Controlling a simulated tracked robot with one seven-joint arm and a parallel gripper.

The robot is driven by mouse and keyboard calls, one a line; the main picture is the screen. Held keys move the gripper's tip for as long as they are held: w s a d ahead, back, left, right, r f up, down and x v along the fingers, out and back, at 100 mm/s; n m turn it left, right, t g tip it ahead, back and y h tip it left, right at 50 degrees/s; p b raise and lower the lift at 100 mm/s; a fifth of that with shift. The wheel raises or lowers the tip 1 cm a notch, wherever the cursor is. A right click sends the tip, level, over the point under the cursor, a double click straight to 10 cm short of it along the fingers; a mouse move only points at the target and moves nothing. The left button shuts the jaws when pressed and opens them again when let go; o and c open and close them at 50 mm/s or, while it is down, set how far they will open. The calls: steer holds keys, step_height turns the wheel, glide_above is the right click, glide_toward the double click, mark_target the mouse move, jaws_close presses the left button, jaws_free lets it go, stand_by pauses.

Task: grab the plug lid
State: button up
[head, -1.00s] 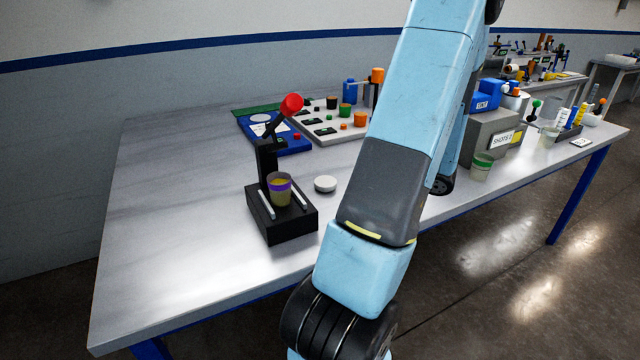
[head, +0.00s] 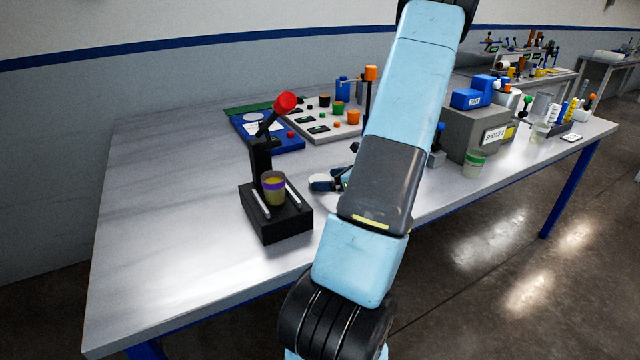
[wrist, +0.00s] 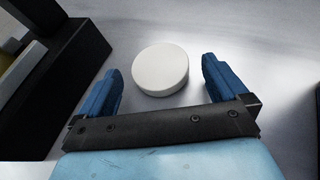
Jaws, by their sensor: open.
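The plug lid (wrist: 160,69) is a round white disc lying flat on the metal table. In the wrist view it sits ahead of and between the two blue fingers of my gripper (wrist: 160,85), with a gap on each side. My gripper is open. In the head view my gripper (head: 336,181) is low at the table, right of the black press, and partly hidden by my arm. A pale bit of the lid (head: 319,178) shows beside the fingers.
The black press (head: 278,222) with a red knob stands close left of my gripper and holds a cup (head: 273,191) with a purple band. A blue board (head: 268,136) and a white tray (head: 322,125) lie behind. The table's left part is clear.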

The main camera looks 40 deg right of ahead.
steer(key=shift+x, duration=1.3)
steer(key=shift+c, duration=0.2)
steer(key=c, duration=1)
steer(key=shift+r, duration=0.1)
